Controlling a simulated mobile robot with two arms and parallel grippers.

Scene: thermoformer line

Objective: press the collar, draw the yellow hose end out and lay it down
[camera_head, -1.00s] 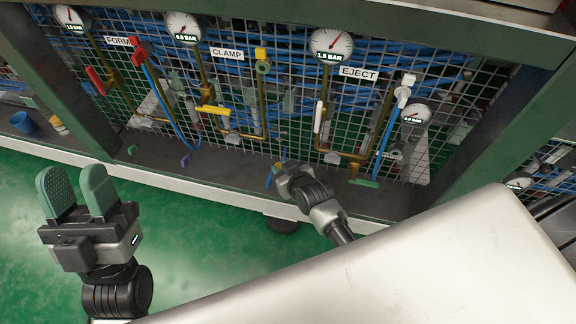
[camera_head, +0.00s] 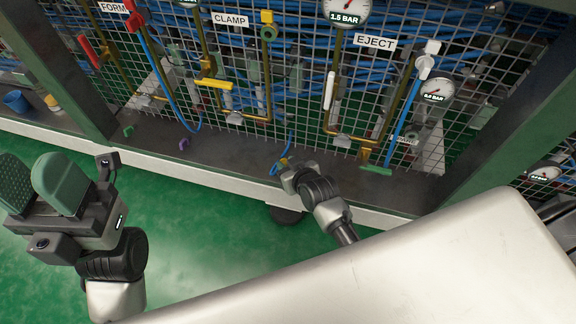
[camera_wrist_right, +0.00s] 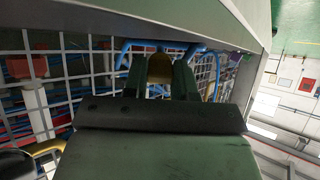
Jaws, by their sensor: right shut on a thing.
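My right gripper (camera_head: 284,166) is shut on the yellow hose end (camera_head: 283,161), low in front of the ledge below the mesh panel. The hose end shows dark yellow between the green fingers in the right wrist view (camera_wrist_right: 159,68). A short blue hose (camera_head: 289,146) curves up from it. Whether the end touches the ledge cannot be told. Under the CLAMP sign, a fitting with a yellow top (camera_head: 267,17) and a green ring-shaped collar (camera_head: 269,34) has no hose in it. My left gripper (camera_head: 36,184) is open and empty at the left, over the floor.
The dark ledge (camera_head: 230,165) runs below the mesh, with a green clip (camera_head: 128,131) and a purple clip (camera_head: 184,144) on it. Blue hoses hang at FORM (camera_head: 165,80) and EJECT (camera_head: 402,125). A yellow-handled valve (camera_head: 215,84) sits under CLAMP.

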